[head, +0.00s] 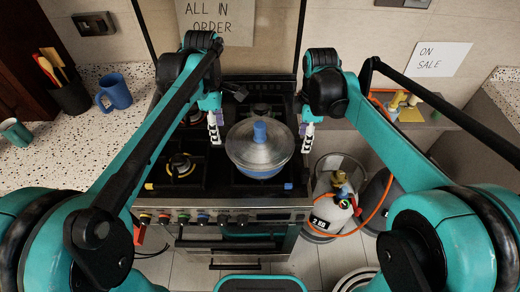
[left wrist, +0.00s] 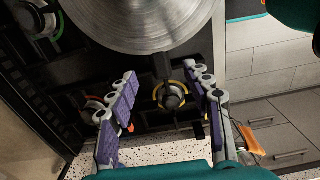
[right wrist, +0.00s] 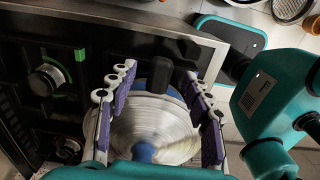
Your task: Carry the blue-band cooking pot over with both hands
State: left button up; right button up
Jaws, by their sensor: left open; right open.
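The cooking pot (head: 262,172) stands on the right front part of the stove, with a shiny lid (head: 242,150) and a blue knob (head: 260,132). My left gripper (head: 215,128) is open just left of the pot. In the left wrist view a black side handle (left wrist: 163,66) points between its fingertips. My right gripper (head: 307,130) is open just right of the pot. In the right wrist view the other black handle (right wrist: 160,76) lies between its fingertips, with a blue band (right wrist: 172,92) behind it. Neither gripper is closed on a handle.
The stove's left burner (head: 180,167) is bare. A speckled counter (head: 60,155) on the left carries a blue mug (head: 115,92), a green mug (head: 15,132) and a utensil holder (head: 70,95). A gas cylinder (head: 333,212) with an orange hose stands right of the stove.

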pick_arm(q)
jog(key=shift+f, duration=3.15)
pick_arm(e)
jog(key=shift+f, duration=3.1)
pick_arm(q)
grip_shut()
pick_arm(e)
grip_shut()
